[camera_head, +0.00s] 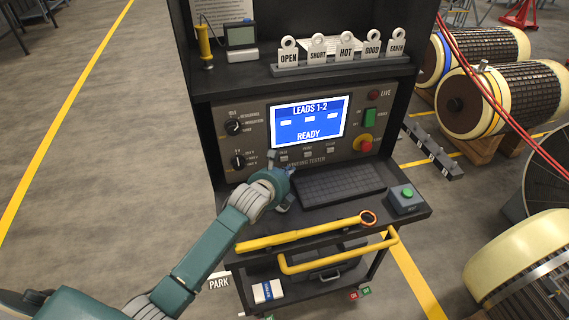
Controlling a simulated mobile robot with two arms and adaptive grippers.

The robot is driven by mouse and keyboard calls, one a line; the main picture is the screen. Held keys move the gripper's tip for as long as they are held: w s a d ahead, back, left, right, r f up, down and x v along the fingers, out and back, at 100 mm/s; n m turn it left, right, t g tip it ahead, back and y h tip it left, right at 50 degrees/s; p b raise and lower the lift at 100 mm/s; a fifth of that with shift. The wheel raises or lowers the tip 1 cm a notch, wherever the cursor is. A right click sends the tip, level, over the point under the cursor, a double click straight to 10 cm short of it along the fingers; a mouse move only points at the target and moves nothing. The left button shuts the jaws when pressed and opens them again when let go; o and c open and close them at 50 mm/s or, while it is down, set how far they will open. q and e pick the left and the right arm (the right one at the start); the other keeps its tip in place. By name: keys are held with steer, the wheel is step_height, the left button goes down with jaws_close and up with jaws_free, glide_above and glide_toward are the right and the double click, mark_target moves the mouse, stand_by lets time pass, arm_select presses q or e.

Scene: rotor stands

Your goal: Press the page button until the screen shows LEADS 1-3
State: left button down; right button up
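The screen (309,121) on the tester's front panel is blue and reads LEADS 1-2 above several small white marks, with READY below. A row of small buttons sits under it: a left one (284,156), a middle one (308,153) and a right one (330,150). Their labels are too small to read surely, so I cannot tell which is the page button. My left gripper (277,162) is just below and left of the left button, one finger pointing up at the panel. I cannot see whether it touches the panel or how far its fingers are apart. My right gripper is not in view.
A keyboard (338,186) and a green-button box (406,198) are on the shelf below the panel. A yellow tool (300,234) lies along the front edge. Knobs (234,127) and a red stop button (364,145) flank the screen. Rotors (505,98) stand at right.

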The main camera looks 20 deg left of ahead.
mark_target(284, 159)
arm_select(q)
steer(key=shift+w+a, duration=0.6)
steer(key=shift+w, duration=0.1)
stand_by(0.6)
steer(key=shift+w+r, duration=0.1)
stand_by(0.4)
steer(key=shift+w+a, duration=0.2)
